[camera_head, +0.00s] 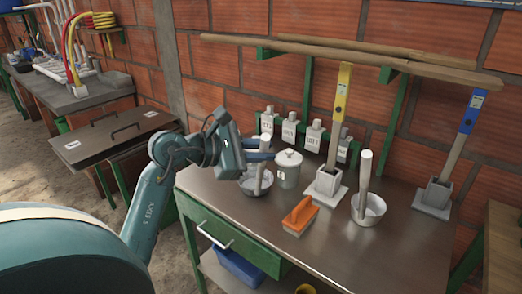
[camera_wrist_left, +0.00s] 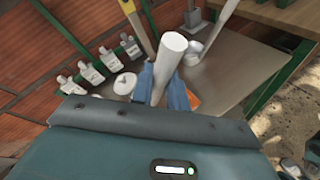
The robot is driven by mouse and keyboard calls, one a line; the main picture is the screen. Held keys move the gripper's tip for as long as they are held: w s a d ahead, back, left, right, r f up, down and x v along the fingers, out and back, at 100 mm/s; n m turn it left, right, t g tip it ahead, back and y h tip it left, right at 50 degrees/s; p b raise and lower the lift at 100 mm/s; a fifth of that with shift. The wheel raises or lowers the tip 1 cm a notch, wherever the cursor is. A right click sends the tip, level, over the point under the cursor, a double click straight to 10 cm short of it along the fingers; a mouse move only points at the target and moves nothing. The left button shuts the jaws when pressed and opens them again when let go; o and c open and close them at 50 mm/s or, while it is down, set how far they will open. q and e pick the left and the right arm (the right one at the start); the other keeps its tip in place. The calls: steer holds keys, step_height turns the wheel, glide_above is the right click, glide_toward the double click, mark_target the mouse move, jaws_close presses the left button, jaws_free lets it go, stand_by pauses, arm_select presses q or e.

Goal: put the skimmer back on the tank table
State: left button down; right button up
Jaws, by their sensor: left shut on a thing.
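The skimmer (camera_head: 257,183) looks like a metal bowl with a thick white upright handle. My left gripper (camera_head: 262,156) is shut around its handle, near the top. In the left wrist view the white handle (camera_wrist_left: 167,62) stands between the blue fingers of my left gripper (camera_wrist_left: 168,88). The bowl is over the left part of the steel tank table (camera_head: 330,255), at or very near its surface; I cannot tell if it touches. A similar bowl with a white handle (camera_head: 368,208) stands further right on the table. My right gripper is not in view.
A lidded grey pot (camera_head: 288,168) stands just right of the skimmer. An orange brush (camera_head: 300,215) lies in front of it. Tools with yellow (camera_head: 341,95) and blue (camera_head: 468,115) grips stand in holders behind. Labelled bottles (camera_head: 289,130) hang along the wall. The table's front right is clear.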

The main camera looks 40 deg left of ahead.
arm_select(q)
steer(key=c, duration=1.4)
jaws_free()
steer(key=shift+f, duration=0.1)
steer(key=shift+o, duration=0.2)
